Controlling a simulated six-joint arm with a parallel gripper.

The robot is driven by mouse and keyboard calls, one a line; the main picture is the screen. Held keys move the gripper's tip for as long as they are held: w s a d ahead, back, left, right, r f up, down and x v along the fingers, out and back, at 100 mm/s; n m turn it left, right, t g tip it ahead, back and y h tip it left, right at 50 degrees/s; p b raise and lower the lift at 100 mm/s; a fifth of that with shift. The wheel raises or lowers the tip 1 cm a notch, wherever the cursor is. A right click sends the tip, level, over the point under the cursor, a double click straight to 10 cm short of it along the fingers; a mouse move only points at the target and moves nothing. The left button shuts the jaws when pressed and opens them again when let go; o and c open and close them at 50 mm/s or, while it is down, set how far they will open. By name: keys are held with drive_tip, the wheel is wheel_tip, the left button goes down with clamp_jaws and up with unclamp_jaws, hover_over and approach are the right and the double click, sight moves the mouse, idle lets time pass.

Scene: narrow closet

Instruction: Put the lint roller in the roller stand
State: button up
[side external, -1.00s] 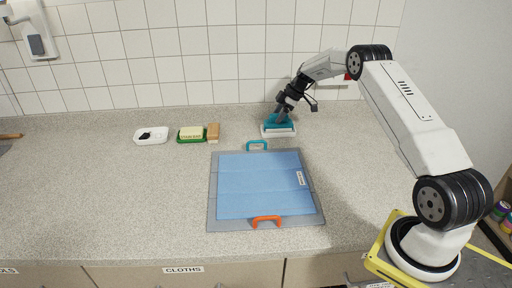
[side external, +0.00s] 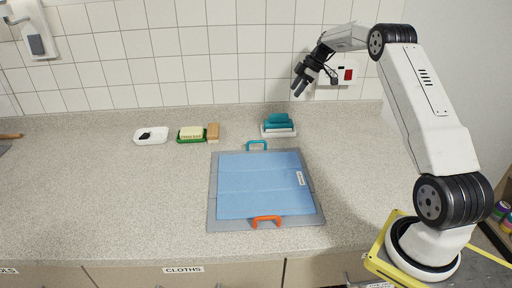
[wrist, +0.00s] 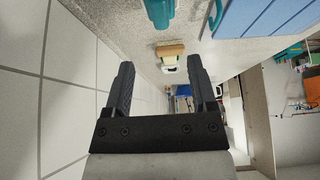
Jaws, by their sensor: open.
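The teal lint roller (side external: 278,119) sits at the white-based roller stand (side external: 279,134), near the back wall. The two overlap in the side view, so I cannot tell exactly how the roller is seated. My gripper (side external: 297,90) is open and empty, above and slightly right of them, clear of both. In the wrist view, the open fingers (wrist: 160,66) have nothing between them, and a teal part (wrist: 159,10), likely of the roller or stand, is cut off at the top edge.
A blue folded cloth (side external: 262,185) lies on a grey board with a teal handle (side external: 257,145) and an orange handle (side external: 266,221). A green dish with a yellow block (side external: 191,133), a brown block (side external: 213,131) and a white dish (side external: 151,136) stand left. A wall socket (side external: 340,74) is behind my gripper.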

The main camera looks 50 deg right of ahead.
idle(0.6)
drive_tip(key=s+a+f+m+g+h, duration=0.1)
drive_tip(key=s+a+m, duration=0.2)
drive_tip(key=a, duration=0.7)
drive_tip(key=s+a+m+g+h, duration=0.1)
drive_tip(key=s+a+m, duration=0.1)
drive_tip(key=a, duration=0.8)
drive_tip(key=s+a+f+m+h, duration=0.1)
drive_tip(key=s+a+f+m, duration=0.1)
drive_tip(key=s+a, duration=0.5)
drive_tip(key=s+a+f+m+h, duration=0.1)
drive_tip(key=s+a+f+m, duration=0.1)
drive_tip(key=s+a, duration=0.5)
drive_tip(key=s, duration=0.4)
